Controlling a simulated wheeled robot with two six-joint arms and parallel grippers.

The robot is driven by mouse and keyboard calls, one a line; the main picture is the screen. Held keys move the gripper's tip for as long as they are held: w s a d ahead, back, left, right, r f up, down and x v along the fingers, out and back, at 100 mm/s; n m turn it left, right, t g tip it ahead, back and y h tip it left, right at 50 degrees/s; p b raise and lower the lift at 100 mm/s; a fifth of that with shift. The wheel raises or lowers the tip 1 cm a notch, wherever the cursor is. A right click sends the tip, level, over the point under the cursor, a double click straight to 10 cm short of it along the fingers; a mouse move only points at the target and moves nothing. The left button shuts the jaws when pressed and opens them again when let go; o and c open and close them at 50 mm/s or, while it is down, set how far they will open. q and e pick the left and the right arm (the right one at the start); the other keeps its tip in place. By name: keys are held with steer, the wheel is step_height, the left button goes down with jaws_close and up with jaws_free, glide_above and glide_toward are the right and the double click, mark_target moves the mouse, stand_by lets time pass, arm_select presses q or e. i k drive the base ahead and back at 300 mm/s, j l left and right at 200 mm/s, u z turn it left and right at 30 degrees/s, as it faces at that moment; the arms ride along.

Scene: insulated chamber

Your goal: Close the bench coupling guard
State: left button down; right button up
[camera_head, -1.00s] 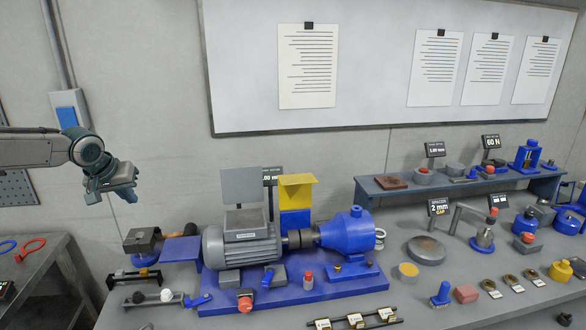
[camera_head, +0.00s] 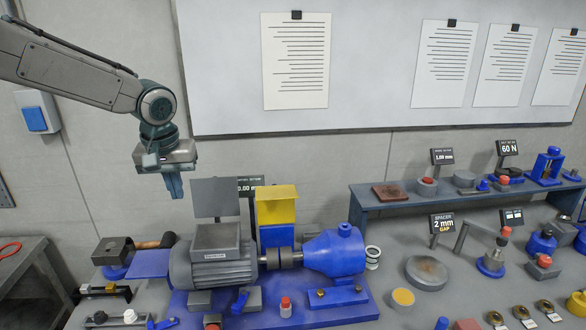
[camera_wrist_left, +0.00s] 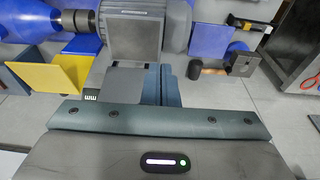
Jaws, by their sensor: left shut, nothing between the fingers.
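The yellow guard (camera_head: 277,207) stands raised above a blue block (camera_head: 282,238) behind the shaft coupling (camera_head: 283,259), which lies exposed between the grey motor (camera_head: 214,266) and the blue pump-like housing (camera_head: 336,252). In the left wrist view the yellow guard (camera_wrist_left: 57,84) is at the left and the coupling (camera_wrist_left: 75,20) at the upper left. My left gripper (camera_head: 174,190) hangs in the air, pointing down, left of the guard and near the grey plate above the motor. Its fingers (camera_wrist_left: 167,82) are shut and empty. My right gripper is not in view.
A grey upright plate (camera_head: 215,197) rises over the motor, between my left gripper and the guard. A small display (camera_head: 250,186) stands behind it. A raised shelf (camera_head: 440,196) with blocks is at the right. The wall board is behind.

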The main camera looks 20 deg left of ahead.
mark_target(275, 203)
steer(key=i+l, duration=0.2)
steer(key=i, duration=0.3)
steer(key=i+l, duration=0.25)
steer(key=i, duration=0.2)
